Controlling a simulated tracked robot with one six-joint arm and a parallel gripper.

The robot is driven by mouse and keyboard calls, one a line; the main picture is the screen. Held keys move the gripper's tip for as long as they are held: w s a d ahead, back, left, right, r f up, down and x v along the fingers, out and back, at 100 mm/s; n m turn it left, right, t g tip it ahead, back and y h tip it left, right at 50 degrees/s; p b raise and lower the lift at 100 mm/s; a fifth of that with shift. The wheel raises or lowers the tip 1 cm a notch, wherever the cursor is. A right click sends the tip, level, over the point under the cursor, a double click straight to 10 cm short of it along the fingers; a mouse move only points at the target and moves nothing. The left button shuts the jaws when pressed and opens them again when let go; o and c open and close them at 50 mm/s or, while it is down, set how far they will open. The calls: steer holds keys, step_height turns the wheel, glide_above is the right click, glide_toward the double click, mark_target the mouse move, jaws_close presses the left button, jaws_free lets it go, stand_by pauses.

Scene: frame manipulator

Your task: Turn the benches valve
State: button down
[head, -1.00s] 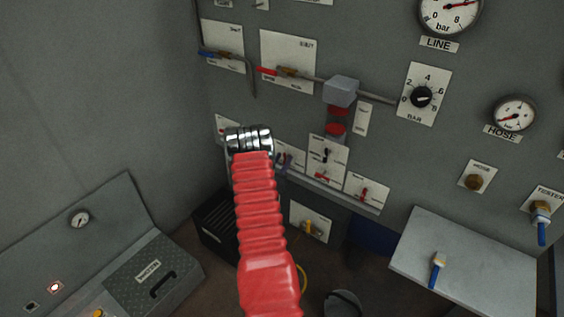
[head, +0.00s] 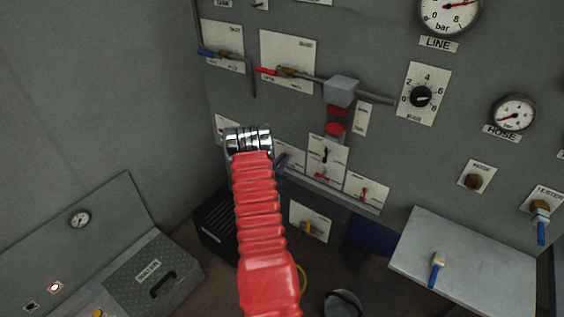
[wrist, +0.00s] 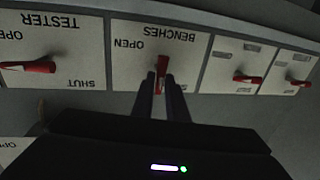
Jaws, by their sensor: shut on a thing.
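The benches valve is a white plate (wrist: 194,52) marked BENCHES and OPEN, with a red handle (wrist: 162,78); the wrist view shows it upside down. My gripper (wrist: 161,82) has its two dark fingers closed around this handle, one on each side. The handle points roughly up and down in that view, in line with the fingers. My arm hides much of the valve there.
In the wrist view, the TESTER valve (wrist: 30,67) is left of the benches plate, and two smaller red-handled valves (wrist: 247,78) (wrist: 298,82) are to its right. In the head view, a grey shelf (head: 470,265) juts out at the right and a dark crate (head: 214,228) stands below.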

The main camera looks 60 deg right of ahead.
steer(key=shift+d+m, duration=0.1)
steer(key=shift+m, duration=0.2)
steer(key=m, duration=0.5)
steer(key=m+g+h, duration=0.1)
steer(key=m, duration=0.3)
steer(key=f+m+g+h, duration=0.1)
steer(key=m, duration=0.4)
steer(key=shift+s+f+m, duration=0.1)
steer(key=shift+s+m, duration=0.2)
steer(key=shift+s, duration=0.1)
steer(key=shift+f+m+g, duration=0.15)
steer(key=shift+m+g, duration=0.3)
steer(key=shift+m, duration=0.85)
steer(key=shift+f+m+g, duration=0.15)
steer(key=shift+m+g, duration=0.3)
steer(key=shift+m, duration=0.85)
steer(key=shift+s, duration=0.1)
steer(key=c, duration=1.7)
jaws_free()
steer(key=shift+c, duration=0.2)
